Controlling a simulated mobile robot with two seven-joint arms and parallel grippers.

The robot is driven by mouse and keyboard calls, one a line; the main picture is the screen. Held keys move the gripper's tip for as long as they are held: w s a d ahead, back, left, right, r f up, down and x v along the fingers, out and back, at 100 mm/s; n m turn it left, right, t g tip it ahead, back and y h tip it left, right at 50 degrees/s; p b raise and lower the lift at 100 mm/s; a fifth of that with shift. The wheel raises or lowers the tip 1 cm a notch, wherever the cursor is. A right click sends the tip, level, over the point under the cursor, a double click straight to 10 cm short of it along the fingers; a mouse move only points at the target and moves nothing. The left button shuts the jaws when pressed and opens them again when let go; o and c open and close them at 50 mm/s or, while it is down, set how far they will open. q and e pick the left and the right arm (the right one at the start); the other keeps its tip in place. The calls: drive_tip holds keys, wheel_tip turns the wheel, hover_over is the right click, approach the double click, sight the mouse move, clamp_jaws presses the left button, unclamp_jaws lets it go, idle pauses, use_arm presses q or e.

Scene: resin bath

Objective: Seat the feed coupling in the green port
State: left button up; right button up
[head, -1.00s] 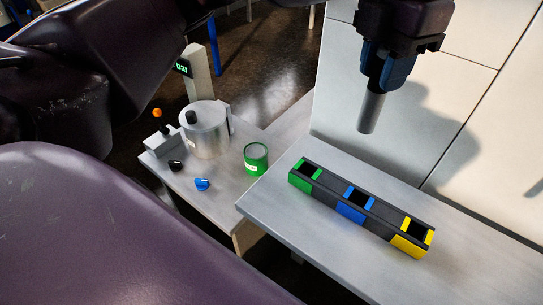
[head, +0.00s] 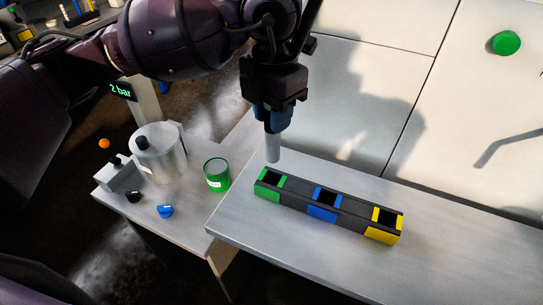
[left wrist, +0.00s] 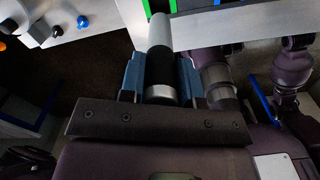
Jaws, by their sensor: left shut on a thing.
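The feed coupling, a grey cylinder (head: 273,149), points down from my left gripper (head: 273,122). The blue fingers are shut on its dark upper part. The coupling (left wrist: 160,35) also shows between the fingers (left wrist: 160,78) in the left wrist view. The green port (head: 270,178) is the left-end square opening of a long black block, with green markings around it. The coupling's lower end appears just above and behind this opening in the head view, outside it. Whether it lines up with the opening is hard to tell. My right gripper is not in view.
The black block also has a blue port (head: 325,197) and a yellow port (head: 386,220). It lies on a grey bench (head: 310,255) against a pale panel wall.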

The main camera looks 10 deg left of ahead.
sight(272, 158)
use_arm(q)
drive_tip(key=shift+f, duration=5.3)
drive_tip(key=o, duration=1)
drive_tip(key=shift+r, duration=6.15)
